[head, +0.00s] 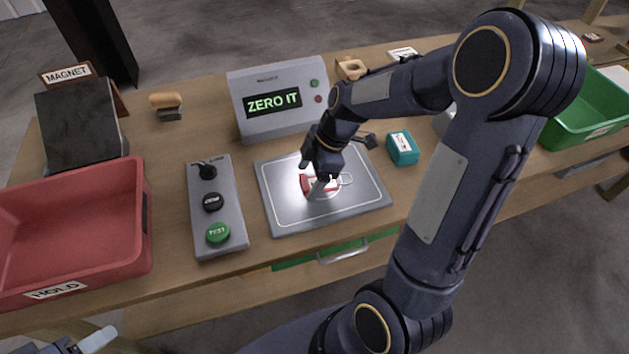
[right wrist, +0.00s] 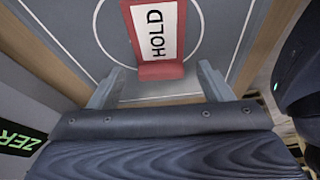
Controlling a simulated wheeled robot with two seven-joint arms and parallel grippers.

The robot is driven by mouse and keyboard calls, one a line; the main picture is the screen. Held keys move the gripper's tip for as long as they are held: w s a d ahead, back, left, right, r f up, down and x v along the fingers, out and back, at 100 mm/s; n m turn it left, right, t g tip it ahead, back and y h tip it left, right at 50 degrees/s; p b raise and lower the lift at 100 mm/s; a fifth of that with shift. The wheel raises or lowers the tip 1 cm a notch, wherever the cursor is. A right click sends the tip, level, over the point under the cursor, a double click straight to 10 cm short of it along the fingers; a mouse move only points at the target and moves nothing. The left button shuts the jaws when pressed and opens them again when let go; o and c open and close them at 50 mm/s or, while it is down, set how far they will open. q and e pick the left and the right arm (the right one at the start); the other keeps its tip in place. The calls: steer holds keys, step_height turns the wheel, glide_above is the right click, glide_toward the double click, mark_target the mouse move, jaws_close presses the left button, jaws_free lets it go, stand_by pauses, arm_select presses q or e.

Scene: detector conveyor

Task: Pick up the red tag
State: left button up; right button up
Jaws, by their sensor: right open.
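The red tag (head: 305,184) lies on the grey plate (head: 283,219) inside a white circle. In the right wrist view the tag (right wrist: 160,71) shows its white HOLD label, and its near end is red. My right gripper (head: 313,178) is over the tag and partly hides it in the head view. In the right wrist view its two fingers (right wrist: 158,88) are apart, one to each side of the tag's near end, with nothing between them gripped. Part of my left gripper (head: 92,341) shows at the bottom left corner, mostly cut off.
A grey box reading ZERO IT (head: 276,97) stands behind the plate. A button panel (head: 231,190) is to its left. A red HOLD bin (head: 143,222) is at the left, a green bin (head: 592,128) at the right. A teal block (head: 402,148) sits beside the plate.

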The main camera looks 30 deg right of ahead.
steer(key=shift+a+f, duration=0.1)
steer(key=shift+f, duration=0.15)
steer(key=c, duration=1)
